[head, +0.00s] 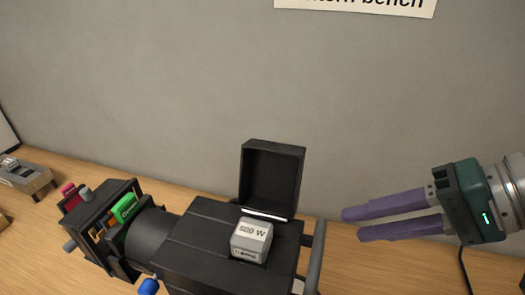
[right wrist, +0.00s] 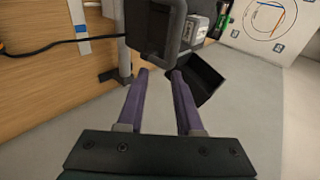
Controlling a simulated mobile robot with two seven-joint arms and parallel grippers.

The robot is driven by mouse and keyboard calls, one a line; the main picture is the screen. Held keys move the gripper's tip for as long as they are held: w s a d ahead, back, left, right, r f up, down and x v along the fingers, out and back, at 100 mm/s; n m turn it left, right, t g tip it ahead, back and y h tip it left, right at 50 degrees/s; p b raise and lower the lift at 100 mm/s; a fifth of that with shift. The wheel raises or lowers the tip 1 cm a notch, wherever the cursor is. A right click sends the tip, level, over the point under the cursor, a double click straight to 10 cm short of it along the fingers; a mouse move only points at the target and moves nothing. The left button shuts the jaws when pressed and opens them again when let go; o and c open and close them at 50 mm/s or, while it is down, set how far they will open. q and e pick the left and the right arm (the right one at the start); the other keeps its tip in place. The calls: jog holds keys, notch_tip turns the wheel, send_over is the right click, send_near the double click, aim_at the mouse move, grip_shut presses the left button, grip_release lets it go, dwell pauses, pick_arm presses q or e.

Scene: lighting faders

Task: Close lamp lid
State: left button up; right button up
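The black lamp body (head: 190,240) stands on the wooden bench. Its lid (head: 272,178) is hinged up and stands open at the back edge, its hollow side facing me. In the right wrist view the open lid (right wrist: 197,78) lies just beyond the fingertips (right wrist: 160,72). I cannot tell whether they touch. My left gripper is not in view.
A grey side handle (head: 317,255) stands upright at the lamp's right end. A small grey device (head: 25,178) is at far left. The grey wall (head: 150,90) rises close behind.

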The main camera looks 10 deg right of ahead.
aim_at(274, 173)
jog(key=w+d+m+t+y+b, duration=0.1)
jog(key=w, duration=0.1)
jog(key=w+d+m+t+b, duration=0.1)
jog(key=w+b, duration=0.1)
jog(key=w+d+m+t+y+b, duration=0.1)
jog(key=w+m, duration=0.1)
jog(key=shift+w+d+f+t+y, duration=0.2)
jog(key=shift+f+t+y, duration=0.1)
jog(key=shift+f+t, duration=0.1)
jog(key=c, duration=0.3)
jog(key=shift+w+d+r+m+t+y+b, duration=0.4)
jog(key=shift+w+d+r+m+t+b, duration=0.65)
jog(key=shift+d+m+t, duration=0.15)
grip_shut()
pick_arm(q)
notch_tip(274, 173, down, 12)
jog(key=b, duration=0.3)
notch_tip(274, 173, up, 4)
jog(key=p, duration=0.4)
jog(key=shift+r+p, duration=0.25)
jog(key=shift+p, duration=0.1)
pick_arm(e)
jog(key=w+a, duration=0.4)
jog(key=a, duration=0.4)
jog(key=shift+w+a+r, duration=0.15)
jog(key=shift+r, duration=0.3)
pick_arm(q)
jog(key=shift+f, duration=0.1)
